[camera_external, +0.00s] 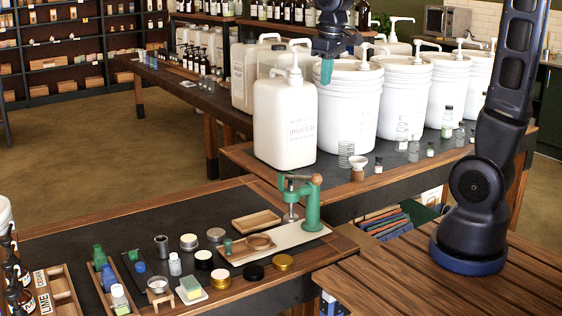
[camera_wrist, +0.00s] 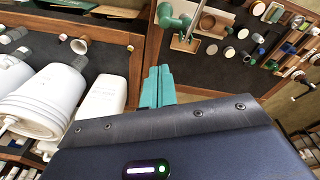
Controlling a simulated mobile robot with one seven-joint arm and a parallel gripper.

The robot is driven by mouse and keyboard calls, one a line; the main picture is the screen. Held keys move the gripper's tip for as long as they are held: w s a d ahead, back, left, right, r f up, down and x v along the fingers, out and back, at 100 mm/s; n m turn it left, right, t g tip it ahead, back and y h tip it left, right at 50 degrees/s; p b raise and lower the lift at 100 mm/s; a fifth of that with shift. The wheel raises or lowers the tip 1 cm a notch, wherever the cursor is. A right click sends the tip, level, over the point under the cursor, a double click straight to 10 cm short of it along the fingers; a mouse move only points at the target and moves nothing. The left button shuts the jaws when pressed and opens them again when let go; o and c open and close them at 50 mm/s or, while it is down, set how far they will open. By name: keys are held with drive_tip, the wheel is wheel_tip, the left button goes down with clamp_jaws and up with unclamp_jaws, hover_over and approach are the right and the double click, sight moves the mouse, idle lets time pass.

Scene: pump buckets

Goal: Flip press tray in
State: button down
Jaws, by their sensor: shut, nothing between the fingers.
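A green hand press (camera_external: 308,205) with a wooden-handled lever stands on a pale base plate (camera_external: 300,238) on the dark worktop. A wooden piece with a round opening (camera_external: 246,247), perhaps the press tray, lies at the plate's left end. A shallow wooden tray (camera_external: 256,221) sits behind it. In the wrist view, the green press (camera_wrist: 172,18) is at the top, partly cut off, with a wooden tray (camera_wrist: 186,43) beside it. My gripper (camera_external: 327,72), with teal fingers, is high in front of the white buckets, apart from the press. Its fingers (camera_wrist: 157,85) are shut and empty.
A large white jug (camera_external: 285,120) and white pump buckets (camera_external: 347,100) stand behind the press, with small bottles (camera_external: 402,135) in front of them.

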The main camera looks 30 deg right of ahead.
drive_tip(key=w+a+f+n+g, duration=0.1)
drive_tip(key=w+a+f, duration=0.2)
drive_tip(key=a, duration=0.3)
drive_tip(key=w+a+f+n+h, duration=0.1)
drive_tip(key=w+a+f, duration=0.25)
drive_tip(key=a, duration=0.25)
drive_tip(key=w+a+f+n+g, duration=0.1)
drive_tip(key=w+a+f+n, duration=0.1)
drive_tip(key=a+f, duration=0.3)
drive_tip(key=s+a+f+n+g+h, duration=0.1)
drive_tip(key=a+f+n+h, duration=0.1)
drive_tip(key=a+f, duration=1.5)
drive_tip(key=a+n, duration=0.1)
drive_tip(key=a, duration=0.3)
drive_tip(key=shift+f+n, duration=0.25)
drive_tip(key=shift+n, duration=0.05)
drive_tip(key=shift+a, duration=0.1)
